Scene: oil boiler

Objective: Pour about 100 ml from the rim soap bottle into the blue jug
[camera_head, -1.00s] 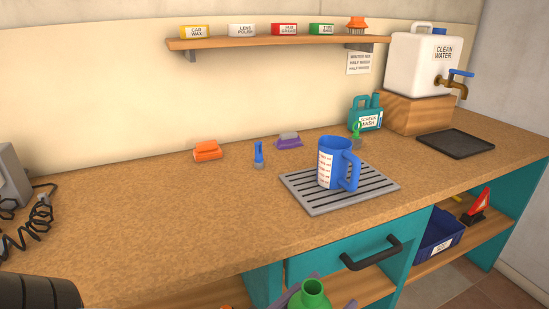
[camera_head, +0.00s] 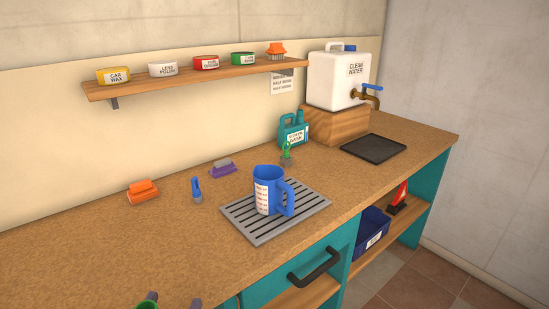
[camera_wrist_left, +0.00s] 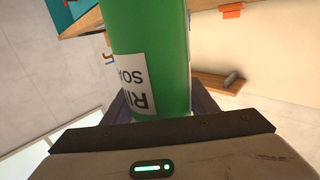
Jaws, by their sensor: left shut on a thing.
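The blue jug (camera_head: 267,190) stands upright on the grey slatted drip tray (camera_head: 236,222), its handle to the right and a white printed scale on its side. The green rim soap bottle (camera_head: 147,301) shows only as its top at the bottom edge of the head view. My left gripper (camera_head: 172,304) is shut on it, in front of the counter and apart from the jug. In the left wrist view the bottle (camera_wrist_left: 150,35) fills the space between the fingers, its white label partly visible. Its mouth and the liquid level are hidden. My right gripper is not in view.
An orange brush (camera_head: 143,191), a small blue item (camera_head: 196,190) and a purple brush (camera_head: 223,169) lie behind the tray. A teal screen wash can (camera_head: 293,132) and a white water container (camera_head: 337,80) stand at the back. The left counter is clear.

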